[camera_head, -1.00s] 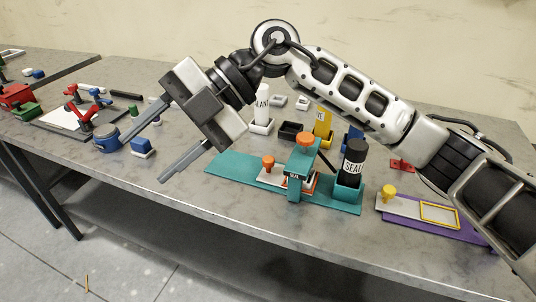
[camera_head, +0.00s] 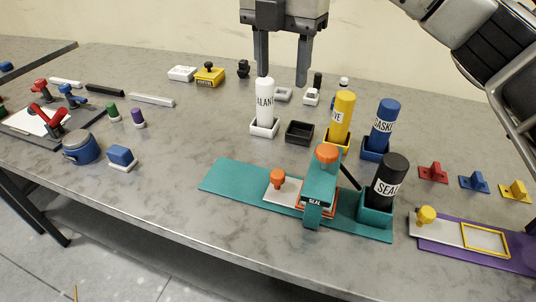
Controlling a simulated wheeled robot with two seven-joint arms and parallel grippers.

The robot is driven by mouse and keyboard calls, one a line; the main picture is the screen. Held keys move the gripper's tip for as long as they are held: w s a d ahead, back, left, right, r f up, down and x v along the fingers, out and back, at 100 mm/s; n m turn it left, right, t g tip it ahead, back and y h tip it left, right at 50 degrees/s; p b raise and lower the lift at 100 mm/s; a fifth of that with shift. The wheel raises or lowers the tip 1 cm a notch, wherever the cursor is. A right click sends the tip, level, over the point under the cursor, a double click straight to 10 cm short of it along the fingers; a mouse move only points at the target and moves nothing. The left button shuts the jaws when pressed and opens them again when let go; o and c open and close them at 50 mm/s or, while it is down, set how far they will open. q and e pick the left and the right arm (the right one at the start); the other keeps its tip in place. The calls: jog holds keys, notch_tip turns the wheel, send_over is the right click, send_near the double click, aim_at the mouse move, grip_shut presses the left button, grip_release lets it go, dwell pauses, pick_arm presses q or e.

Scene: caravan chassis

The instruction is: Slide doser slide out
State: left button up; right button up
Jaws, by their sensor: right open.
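The doser (camera_head: 321,186) stands on a teal base plate (camera_head: 237,187) near the table's front edge. Its white slide (camera_head: 287,193) with an orange knob (camera_head: 277,178) lies flat on the plate and runs under the teal bridge, where an orange-edged part shows. An orange knob (camera_head: 327,153) tops the bridge, labelled SEAL. A black SEAL bottle (camera_head: 386,181) stands in the teal holder on the right of the plate. My right gripper (camera_head: 283,78) is open and empty, pointing down behind the doser, above the back of the table near the white bottle (camera_head: 264,97). My left gripper is out of view.
Yellow (camera_head: 341,116) and blue (camera_head: 384,124) bottles stand in holders behind the doser. A purple plate (camera_head: 478,257) with a yellow-knobbed slide (camera_head: 426,215) lies at right.

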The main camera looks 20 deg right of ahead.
jog(key=b, duration=0.6)
send_over(278, 174)
notch_tip(278, 174, down, 6)
jog(key=f, duration=0.1)
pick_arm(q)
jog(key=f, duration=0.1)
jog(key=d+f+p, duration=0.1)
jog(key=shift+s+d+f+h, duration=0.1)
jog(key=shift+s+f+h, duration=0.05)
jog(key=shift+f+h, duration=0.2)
pick_arm(e)
notch_tip(278, 174, down, 16)
jog(key=shift+r, duration=0.2)
